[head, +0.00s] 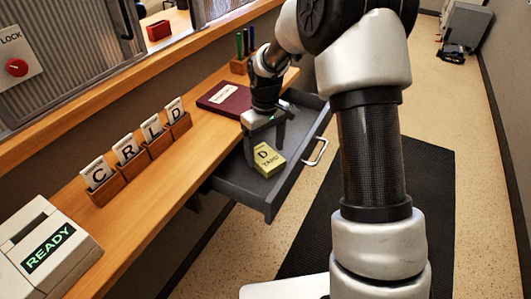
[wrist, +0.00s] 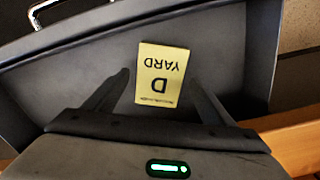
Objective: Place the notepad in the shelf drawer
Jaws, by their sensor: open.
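The notepad (head: 267,160) is a small yellow pad marked "D YARD". It lies in the open grey shelf drawer (head: 272,196), which is pulled out from under the wooden counter. In the wrist view the notepad (wrist: 162,76) lies flat on the drawer floor (wrist: 85,82). My gripper (head: 264,148) is open over the drawer. In the wrist view the fingers of my gripper (wrist: 159,78) are on either side of the notepad's near end, with a gap on both sides. The gripper hides part of the drawer's back in the head view.
On the counter (head: 160,185) are a dark red book (head: 222,99), a pen holder (head: 240,65), a row of lettered card holders (head: 133,158) and a device reading "READY" (head: 45,247). The drawer's metal handle (head: 317,153) faces right. A black mat (head: 430,235) covers the floor.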

